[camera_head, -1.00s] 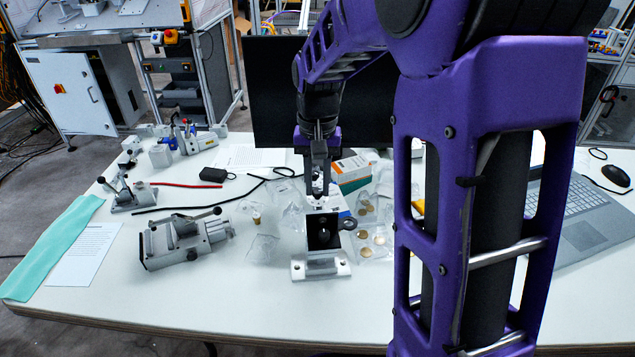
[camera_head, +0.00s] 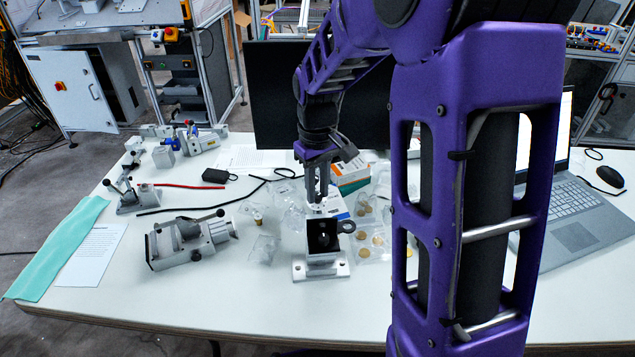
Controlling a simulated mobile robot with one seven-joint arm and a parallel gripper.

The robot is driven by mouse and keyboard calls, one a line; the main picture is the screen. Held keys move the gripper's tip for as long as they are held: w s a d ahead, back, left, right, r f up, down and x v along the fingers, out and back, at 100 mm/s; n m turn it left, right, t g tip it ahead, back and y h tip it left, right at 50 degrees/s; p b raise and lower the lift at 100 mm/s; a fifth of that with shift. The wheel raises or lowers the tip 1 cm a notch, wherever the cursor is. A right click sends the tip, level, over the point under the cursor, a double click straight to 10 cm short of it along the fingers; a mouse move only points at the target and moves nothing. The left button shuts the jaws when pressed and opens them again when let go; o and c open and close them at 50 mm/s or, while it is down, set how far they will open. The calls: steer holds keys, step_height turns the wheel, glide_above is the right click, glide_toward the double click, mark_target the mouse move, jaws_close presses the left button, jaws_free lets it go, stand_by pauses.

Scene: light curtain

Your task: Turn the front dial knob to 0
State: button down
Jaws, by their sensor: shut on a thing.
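A small black device (camera_head: 321,235) stands upright on a silver metal bracket (camera_head: 321,268) near the front middle of the table. Its dark front face shows a round knob shape (camera_head: 325,240), but the scale and the reading are too small to make out. A black ring-shaped part (camera_head: 346,227) sticks out at its right. My gripper (camera_head: 316,203) points down from above, just over or at the device's top. Its fingers are close together on a small pale part. I cannot tell whether that part belongs to the device.
A grey clamp fixture (camera_head: 187,240) stands to the left. Clear plastic bags with round metal pieces (camera_head: 362,241) lie at the right, and an orange and white box (camera_head: 350,172) is behind. A laptop (camera_head: 570,215) is at the right. My arm hides part of the table.

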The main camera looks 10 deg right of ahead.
mark_target(318, 195)
steer(key=n+p, duration=0.2)
steer(key=n, duration=0.3)
steer(key=shift+r+n, duration=0.15)
steer(key=shift+n, duration=0.15)
steer(key=n+p, duration=0.2)
steer(key=n, duration=0.2)
steer(key=shift+n+p, duration=0.3)
steer(key=shift+p, duration=0.1)
steer(key=c, duration=0.7)
jaws_free()
step_height(318, 195, up, 17)
steer(key=shift+r+p, duration=0.1)
steer(key=shift+p, duration=0.9)
